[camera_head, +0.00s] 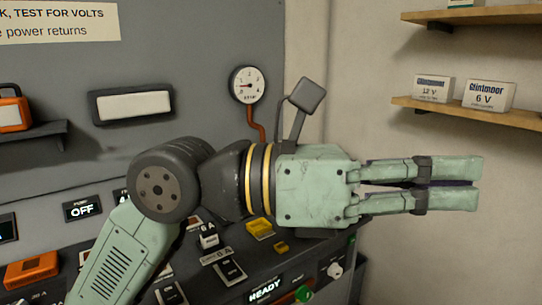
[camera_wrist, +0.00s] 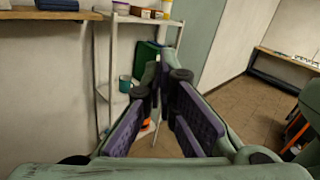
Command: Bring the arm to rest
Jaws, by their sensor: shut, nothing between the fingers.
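My arm stretches across the head view from the lower left, in front of a grey control panel. My gripper (camera_head: 478,183) points to the right, held level in the air with its two pale green fingers side by side and shut. Nothing shows between them. In the wrist view my gripper (camera_wrist: 162,85) shows its dark purple finger pads meeting at the tips, with no object held. The fingers touch nothing around them in either view. Part of the panel behind my arm is hidden.
A round gauge (camera_head: 247,85) with a red pipe is on the panel behind my wrist. A wooden shelf (camera_head: 518,118) with battery boxes is above right of my gripper. The wrist view shows a white rack (camera_wrist: 118,60) ahead and open floor (camera_wrist: 245,105) to the right.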

